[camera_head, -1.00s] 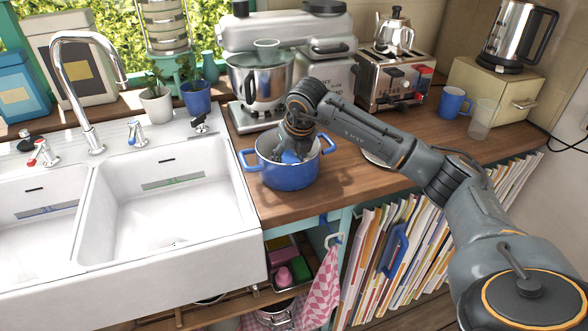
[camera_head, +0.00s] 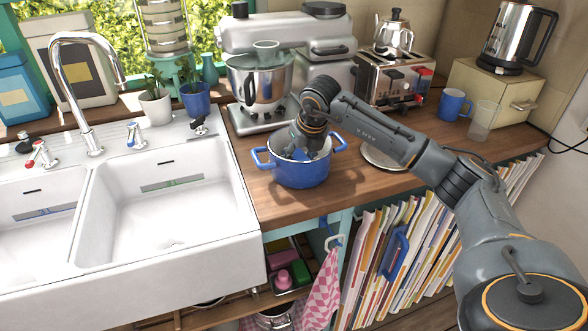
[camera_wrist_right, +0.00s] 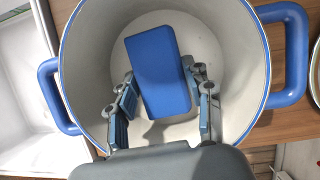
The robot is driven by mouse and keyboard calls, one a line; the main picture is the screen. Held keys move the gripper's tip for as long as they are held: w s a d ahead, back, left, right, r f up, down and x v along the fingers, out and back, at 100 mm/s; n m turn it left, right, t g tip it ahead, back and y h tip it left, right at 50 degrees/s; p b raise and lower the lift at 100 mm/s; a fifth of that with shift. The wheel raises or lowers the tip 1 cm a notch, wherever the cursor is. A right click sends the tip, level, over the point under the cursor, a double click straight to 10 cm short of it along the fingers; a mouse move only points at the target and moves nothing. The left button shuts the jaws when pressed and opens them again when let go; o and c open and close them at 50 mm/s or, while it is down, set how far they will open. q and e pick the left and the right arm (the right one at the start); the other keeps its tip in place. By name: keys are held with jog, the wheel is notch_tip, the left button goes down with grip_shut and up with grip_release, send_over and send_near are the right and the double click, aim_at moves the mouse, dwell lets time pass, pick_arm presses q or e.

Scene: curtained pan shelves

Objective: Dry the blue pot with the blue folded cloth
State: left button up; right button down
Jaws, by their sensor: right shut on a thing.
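The blue pot (camera_head: 301,174) stands on the wooden counter just right of the sink, with its two side handles and pale inside showing. My right gripper (camera_head: 300,153) reaches down into it from above. In the right wrist view the right gripper (camera_wrist_right: 162,98) is shut on the blue folded cloth (camera_wrist_right: 158,62), a flat blue block between its fingers, inside the pot (camera_wrist_right: 88,50). Whether the cloth touches the pot's wall or floor I cannot tell. My left gripper is not in view.
The white double sink (camera_head: 165,200) lies to the left. A stand mixer (camera_head: 262,80) is close behind the pot. A pale plate (camera_head: 382,156) lies to its right, partly under my right arm. A toaster (camera_head: 394,80), blue mug (camera_head: 454,104) and glass (camera_head: 482,120) stand farther right.

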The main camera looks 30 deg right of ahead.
jog(key=shift+w+a+f, duration=0.1)
jog(key=shift+w+a, duration=0.1)
jog(key=shift+a, duration=1.15)
jog(key=shift+w+a, duration=0.15)
jog(key=shift+a, duration=1.2)
jog(key=shift+s+d+b, duration=0.2)
jog(key=shift+d, duration=1.15)
jog(key=shift+s+d+b, duration=0.15)
jog(key=shift+d, duration=1.2)
jog(key=shift+s+d+b, duration=0.2)
jog(key=shift+d, duration=1.15)
jog(key=shift+w+a+r+p, duration=0.1)
jog(key=shift+a+r+p, duration=0.15)
jog(key=shift+a, duration=0.45)
jog(key=shift+w+a+r+p, duration=0.15)
jog(key=shift+a+r+p, duration=0.05)
jog(key=shift+a, duration=0.45)
jog(key=shift+w+a+r+p, duration=0.1)
jog(key=shift+a+r+p, duration=0.15)
jog(key=shift+a, duration=0.45)
notch_tip(320, 180, up, 14)
jog(key=p, duration=0.9)
